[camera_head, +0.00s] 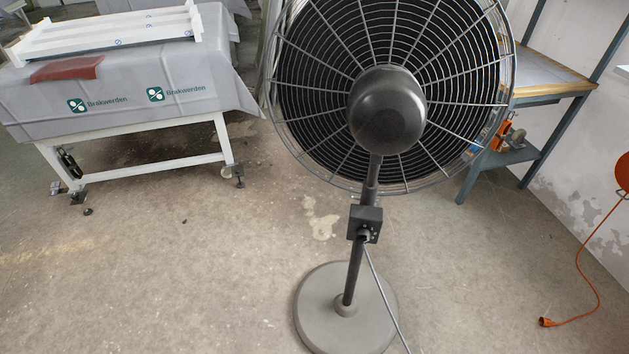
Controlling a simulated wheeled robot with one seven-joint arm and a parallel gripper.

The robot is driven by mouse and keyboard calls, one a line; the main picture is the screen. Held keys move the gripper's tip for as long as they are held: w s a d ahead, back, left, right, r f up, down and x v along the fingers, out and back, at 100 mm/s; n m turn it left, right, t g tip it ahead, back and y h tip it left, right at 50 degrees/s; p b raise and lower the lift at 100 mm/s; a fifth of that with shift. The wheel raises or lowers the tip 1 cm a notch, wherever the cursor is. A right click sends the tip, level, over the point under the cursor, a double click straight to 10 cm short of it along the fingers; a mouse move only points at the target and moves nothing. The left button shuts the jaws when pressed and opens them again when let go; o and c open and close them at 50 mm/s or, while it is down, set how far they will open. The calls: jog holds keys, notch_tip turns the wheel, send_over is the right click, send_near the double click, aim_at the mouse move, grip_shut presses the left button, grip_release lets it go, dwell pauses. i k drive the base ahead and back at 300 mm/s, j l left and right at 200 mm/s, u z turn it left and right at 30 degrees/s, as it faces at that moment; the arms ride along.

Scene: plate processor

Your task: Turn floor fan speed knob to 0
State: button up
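A large floor fan stands upright in the centre of the head view, with a round wire cage (463,95) and a dark motor housing (387,110) facing me. Its pole (354,268) rises from a round grey base (318,303) on the floor. A small dark control box (366,217) sits on the pole below the cage. A small round knob (364,234) seems to show on the box's near face; its setting is too small to read. A grey cable hangs from the box. My gripper is not in view.
A wheeled table with a grey cloth (130,100) stands at the left, bearing a white frame and a red piece. A blue-legged workbench (548,80) stands behind the fan at right. An orange cable (597,292) lies at far right. The floor left of the fan is clear.

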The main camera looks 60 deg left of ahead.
aim_at(363, 236)
jog(key=u, duration=1.25)
